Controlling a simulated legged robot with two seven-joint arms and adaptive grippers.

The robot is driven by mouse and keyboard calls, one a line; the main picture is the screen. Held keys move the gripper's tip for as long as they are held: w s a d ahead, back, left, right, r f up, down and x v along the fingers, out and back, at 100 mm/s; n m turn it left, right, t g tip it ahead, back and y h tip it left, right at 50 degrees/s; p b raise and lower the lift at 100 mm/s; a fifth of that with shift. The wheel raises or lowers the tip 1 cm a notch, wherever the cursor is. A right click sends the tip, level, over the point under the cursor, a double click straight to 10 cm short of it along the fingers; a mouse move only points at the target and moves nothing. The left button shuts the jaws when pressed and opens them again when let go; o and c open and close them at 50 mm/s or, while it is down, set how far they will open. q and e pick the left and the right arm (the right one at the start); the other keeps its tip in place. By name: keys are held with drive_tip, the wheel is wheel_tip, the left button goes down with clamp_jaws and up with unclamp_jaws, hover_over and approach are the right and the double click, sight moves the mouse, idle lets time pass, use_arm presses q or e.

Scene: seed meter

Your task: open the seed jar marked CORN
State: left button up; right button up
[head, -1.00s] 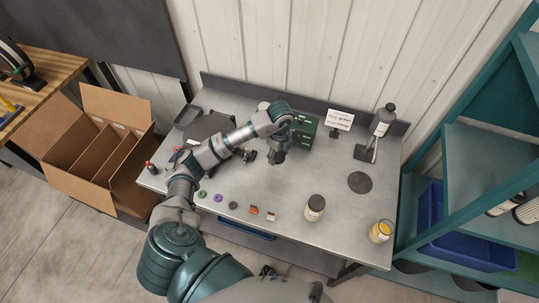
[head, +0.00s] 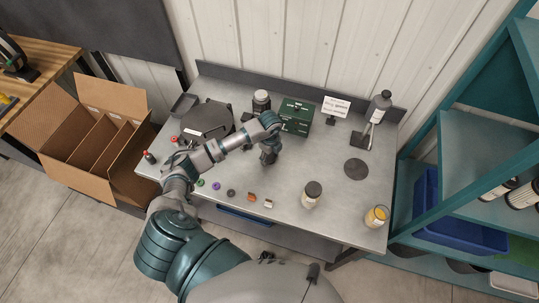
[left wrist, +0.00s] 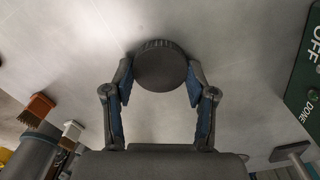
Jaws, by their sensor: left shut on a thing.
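My left gripper (head: 268,158) is low over the middle of the table. In the left wrist view its fingers (left wrist: 162,90) are shut on a dark round lid with a ribbed edge (left wrist: 162,65). A jar with a pale top (head: 261,101) stands at the back, left of the green box. A jar with a dark lid (head: 312,195) stands at the front right. A jar with yellow at its top (head: 377,216) stands near the right corner. I cannot read any jar's marking. My right gripper is not in view.
A green box (head: 297,117) stands behind my left gripper, with a black round housing (head: 205,121) to its left. A bottle (head: 378,108) and a dark disc (head: 356,169) are at the right. Several small discs and brushes (head: 251,197) line the front. Free tabletop lies right of my gripper.

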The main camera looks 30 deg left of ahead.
sight(269, 157)
use_arm(q)
drive_tip(key=o, duration=1.1)
drive_tip(key=shift+c, duration=0.2)
drive_tip(key=shift+o, duration=1.2)
drive_tip(key=shift+a, duration=0.15)
wheel_tip(269, 157, up, 12)
drive_tip(key=shift+b, duration=0.45)
